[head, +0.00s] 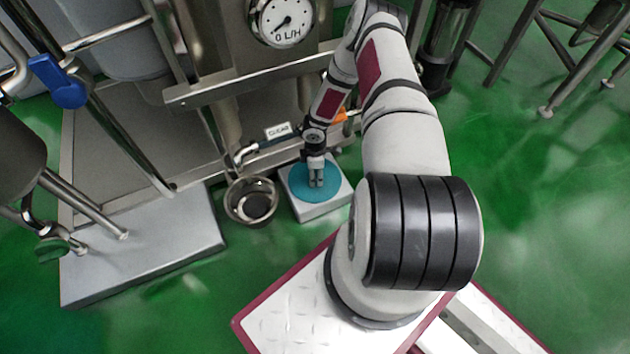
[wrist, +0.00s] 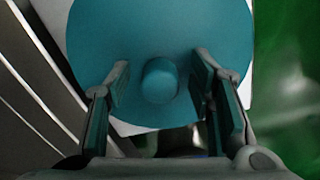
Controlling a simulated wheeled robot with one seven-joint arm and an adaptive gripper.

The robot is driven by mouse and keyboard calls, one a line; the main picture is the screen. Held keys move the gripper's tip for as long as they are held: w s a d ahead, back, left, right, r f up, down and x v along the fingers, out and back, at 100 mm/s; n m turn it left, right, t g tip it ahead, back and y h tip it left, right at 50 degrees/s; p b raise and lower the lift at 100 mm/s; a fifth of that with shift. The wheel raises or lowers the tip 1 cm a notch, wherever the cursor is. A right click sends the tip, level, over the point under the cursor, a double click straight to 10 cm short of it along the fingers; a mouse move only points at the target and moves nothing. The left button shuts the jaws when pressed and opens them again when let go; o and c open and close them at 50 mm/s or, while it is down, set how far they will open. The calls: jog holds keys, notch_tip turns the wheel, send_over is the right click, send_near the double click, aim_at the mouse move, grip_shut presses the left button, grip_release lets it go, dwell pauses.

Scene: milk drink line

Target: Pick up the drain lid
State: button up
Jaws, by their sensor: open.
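The drain lid (head: 303,190) is a flat teal disc lying on a low white square block (head: 338,206). In the wrist view the lid (wrist: 160,30) has a short round knob (wrist: 160,80) of the same colour standing up from it. My gripper (head: 316,185) is right over the lid in the head view and hides part of it. In the wrist view my gripper (wrist: 160,82) is open, with one finger on each side of the knob and a gap on both sides. Nothing is held.
A round steel cup-like vessel (head: 252,201) stands on the floor left of the block. A labelled pipe (head: 268,143) runs behind it. A grey plinth (head: 150,245) with pipes stands to the left. A gauge (head: 284,20) is at the back. Green floor lies open at right.

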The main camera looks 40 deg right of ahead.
grip_shut()
jog(key=shift+r, duration=0.15)
